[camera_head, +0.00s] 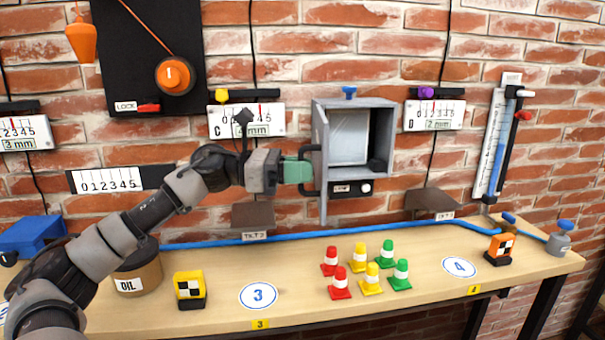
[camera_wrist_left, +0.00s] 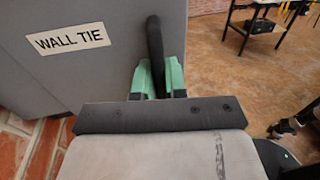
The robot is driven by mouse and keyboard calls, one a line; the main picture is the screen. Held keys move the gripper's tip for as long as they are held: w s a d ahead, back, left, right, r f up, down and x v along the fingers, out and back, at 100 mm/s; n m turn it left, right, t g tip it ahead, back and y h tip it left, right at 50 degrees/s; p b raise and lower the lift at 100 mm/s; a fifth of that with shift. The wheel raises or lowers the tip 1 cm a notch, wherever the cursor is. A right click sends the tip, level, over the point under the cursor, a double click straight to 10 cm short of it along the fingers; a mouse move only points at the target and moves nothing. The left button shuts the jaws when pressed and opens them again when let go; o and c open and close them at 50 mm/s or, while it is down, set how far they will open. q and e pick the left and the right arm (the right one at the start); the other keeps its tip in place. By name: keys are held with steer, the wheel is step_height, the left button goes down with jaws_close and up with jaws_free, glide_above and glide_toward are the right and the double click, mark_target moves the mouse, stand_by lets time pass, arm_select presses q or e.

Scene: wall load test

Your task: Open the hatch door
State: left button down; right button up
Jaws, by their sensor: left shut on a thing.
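The hatch is a grey box (camera_head: 378,140) on the brick wall with a light panel inside, and its front stands open. The grey hatch door (camera_head: 322,150) swings out from the box's left side and shows nearly edge-on in the head view. In the left wrist view the door (camera_wrist_left: 90,75) fills the upper left and carries a "WALL TIE" label. My left gripper (camera_head: 306,171) is shut on the door's black handle (camera_wrist_left: 154,50), with the green fingers (camera_wrist_left: 158,80) on both sides of it. My right gripper is not in view.
The wooden bench (camera_head: 420,300) below holds several small cones (camera_head: 370,280), a yellow marker block (camera_head: 189,288), an orange block (camera_head: 500,248) and an oil tin (camera_head: 138,273). A blue hose (camera_head: 330,234) runs along its back. Gauges hang beside the hatch.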

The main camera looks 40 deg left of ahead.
arm_select(q)
steer(key=shift+a+r, duration=0.1)
steer(key=shift+r, duration=0.05)
steer(key=c, duration=1.5)
jaws_free()
steer(key=shift+o, duration=0.2)
arm_select(e)
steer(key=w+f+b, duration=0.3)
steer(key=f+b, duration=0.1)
steer(key=b, duration=0.2)
arm_select(q)
steer(key=b+v, duration=0.2)
steer(key=v, duration=0.8)
steer(key=shift+s+a, duration=0.25)
steer(key=shift+a, duration=0.05)
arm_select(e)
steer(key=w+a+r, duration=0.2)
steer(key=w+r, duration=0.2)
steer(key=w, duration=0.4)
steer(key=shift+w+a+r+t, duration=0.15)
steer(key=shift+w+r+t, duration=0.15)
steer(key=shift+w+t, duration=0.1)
